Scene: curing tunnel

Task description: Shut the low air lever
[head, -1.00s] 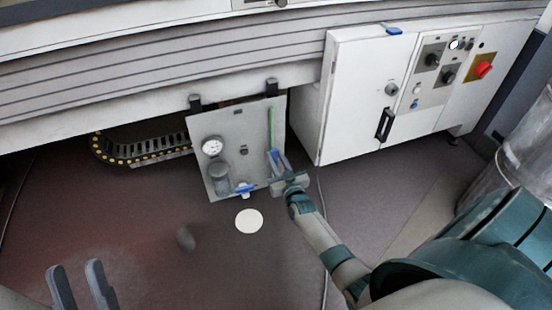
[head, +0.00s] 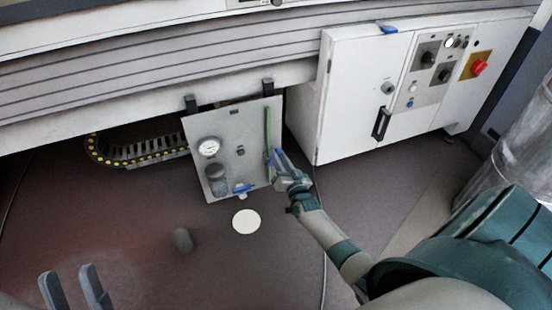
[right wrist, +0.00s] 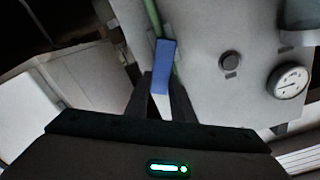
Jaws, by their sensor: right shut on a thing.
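A grey panel (head: 225,132) hangs under the machine. A green pipe (head: 268,125) runs down its right side, with a blue lever (head: 270,158) at the pipe's lower part. My right gripper (head: 277,160) is shut on this blue lever, partly hiding it. In the right wrist view the lever (right wrist: 163,62) stands between the fingertips (right wrist: 160,88) and lies nearly along the green pipe (right wrist: 152,15). A second blue part (head: 243,189) is at the panel's bottom edge. My left gripper (head: 75,288) is open and empty, low at the left, away from the panel.
The panel carries a round gauge (head: 208,147) and a dark bowl-shaped part (head: 216,180). A white cabinet (head: 350,100) with a black handle (head: 381,123) stands close to the right. A white disc (head: 246,222) lies on the floor; a cable chain (head: 130,152) is at left.

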